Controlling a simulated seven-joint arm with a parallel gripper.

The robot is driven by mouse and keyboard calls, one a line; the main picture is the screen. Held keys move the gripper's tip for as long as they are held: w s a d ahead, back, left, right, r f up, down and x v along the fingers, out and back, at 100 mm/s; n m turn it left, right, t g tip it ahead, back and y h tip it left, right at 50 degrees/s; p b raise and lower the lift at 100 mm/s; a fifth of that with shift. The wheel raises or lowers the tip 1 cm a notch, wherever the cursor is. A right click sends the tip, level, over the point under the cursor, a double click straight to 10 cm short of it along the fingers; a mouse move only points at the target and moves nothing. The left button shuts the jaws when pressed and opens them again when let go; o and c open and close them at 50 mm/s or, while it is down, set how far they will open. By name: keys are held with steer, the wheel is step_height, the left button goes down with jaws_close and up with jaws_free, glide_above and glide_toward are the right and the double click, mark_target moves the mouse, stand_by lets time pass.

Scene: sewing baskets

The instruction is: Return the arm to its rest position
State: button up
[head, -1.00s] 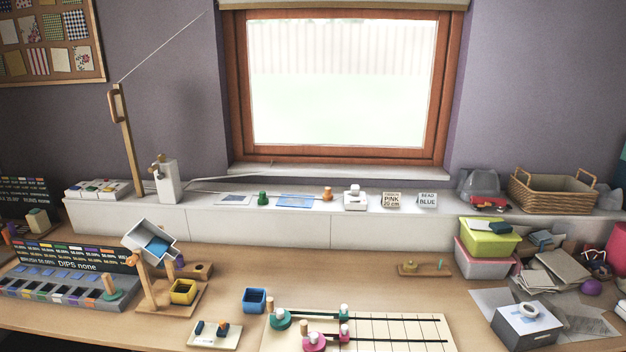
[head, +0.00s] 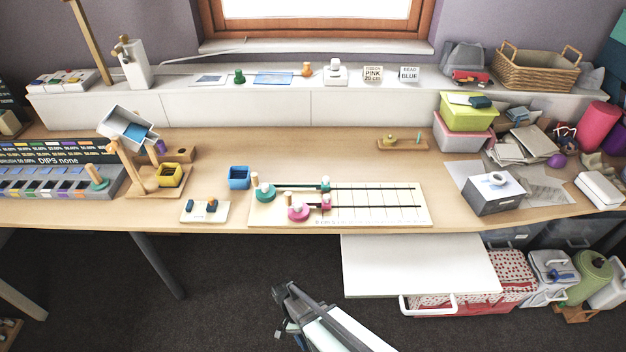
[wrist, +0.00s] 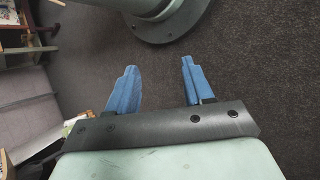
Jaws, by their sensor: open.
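My gripper (wrist: 160,88) is open and empty in the wrist view, its two blue fingers apart over dark carpet. In the head view my arm's end (head: 290,300) shows at the bottom centre, in front of the table and below its front edge. It touches nothing that I can see. The fingertips are hard to make out in the head view.
The wooden table (head: 340,155) holds a ruled board (head: 380,205) with green and pink pieces, a blue cup (head: 239,177) and a grey box (head: 494,192). A white pull-out shelf (head: 420,265) juts out below the front edge. Dark carpet (head: 230,280) is open left of my arm.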

steer(key=s+d+n+y, duration=0.1)
steer(key=s+d+y, duration=0.1)
steer(key=s+d, duration=0.3)
steer(key=s+d+n+y, duration=0.2)
steer(key=s+d, duration=0.4)
steer(key=d, duration=0.7)
steer(key=shift+y, duration=0.5)
steer(key=shift+o, duration=0.4)
stand_by(0.4)
